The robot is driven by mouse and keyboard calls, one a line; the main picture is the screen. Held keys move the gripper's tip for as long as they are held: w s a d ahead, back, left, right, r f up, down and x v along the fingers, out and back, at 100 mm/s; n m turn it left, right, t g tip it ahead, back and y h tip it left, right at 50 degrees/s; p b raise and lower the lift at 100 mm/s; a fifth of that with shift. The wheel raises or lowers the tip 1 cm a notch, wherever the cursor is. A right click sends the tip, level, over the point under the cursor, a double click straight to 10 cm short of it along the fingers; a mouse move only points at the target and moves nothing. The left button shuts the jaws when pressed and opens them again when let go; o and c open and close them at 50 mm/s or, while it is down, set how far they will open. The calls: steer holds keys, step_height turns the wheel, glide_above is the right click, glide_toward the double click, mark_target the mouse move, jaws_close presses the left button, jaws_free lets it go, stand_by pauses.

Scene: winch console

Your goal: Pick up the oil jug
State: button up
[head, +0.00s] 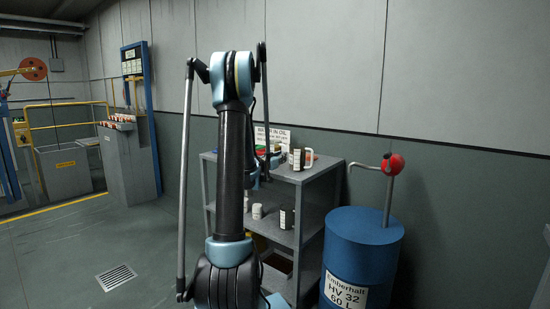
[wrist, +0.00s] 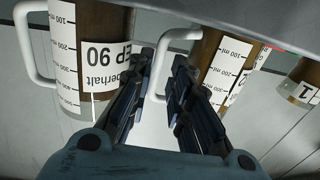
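Several measuring jugs with white handles, brown contents and ml scales show in the wrist view. The left jug (wrist: 88,50) has an "EP 90" label and its handle on its left. The middle jug (wrist: 227,58) has its handle (wrist: 163,62) on the left, and part of its label is hidden by my right finger. A third jug (wrist: 303,84) is cut off at the right edge. My gripper (wrist: 163,60) is open, its fingers pointing between the left and middle jugs, with the middle handle seen between and beyond them. I cannot tell whether they touch.
The grey shelf unit (head: 327,178) stands against the wall, with white containers (head: 286,218) on its middle shelf and a sign at its back. A blue drum (head: 362,250) with a red-topped pump stands close on the right. Floor on the left is clear.

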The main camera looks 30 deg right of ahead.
steer(key=shift+x, duration=1.5)
jaws_close()
steer(key=shift+r, duration=0.15)
steer(key=shift+r, duration=0.5)
steer(key=shift+a+r, duration=0.15)
steer(key=shift+a, duration=0.05)
steer(key=v, duration=1.7)
steer(key=shift+a, duration=0.2)
